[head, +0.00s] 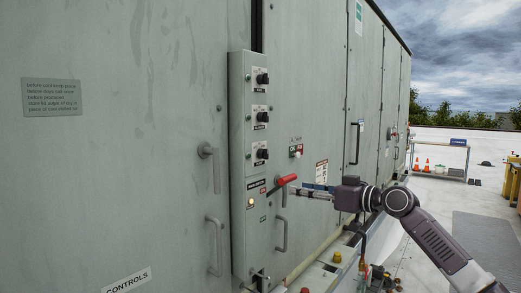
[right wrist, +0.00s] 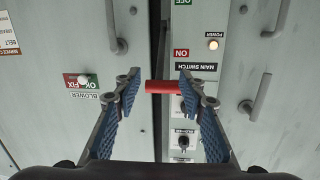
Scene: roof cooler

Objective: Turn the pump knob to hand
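The narrow control box (head: 239,160) carries three black knobs in a column: the top knob (head: 262,78), the middle knob (head: 262,117) and the bottom knob (head: 261,154). Their small labels are too small to read, so I cannot tell which is the pump knob. One black knob (right wrist: 184,143) also shows in the upside-down right wrist view. My right gripper (head: 300,192) is below the knobs, beside the red main switch handle (head: 287,180). In the right wrist view its fingers (right wrist: 158,75) are apart, with the red handle (right wrist: 162,87) showing between them. My left gripper is not in view.
The power light (head: 251,201) glows below the knobs. Door handles (head: 215,168) stick out left of the box, and another handle (head: 281,234) is at its right. A blower button (head: 297,152) sits on the panel to the right. Open roof lies farther right.

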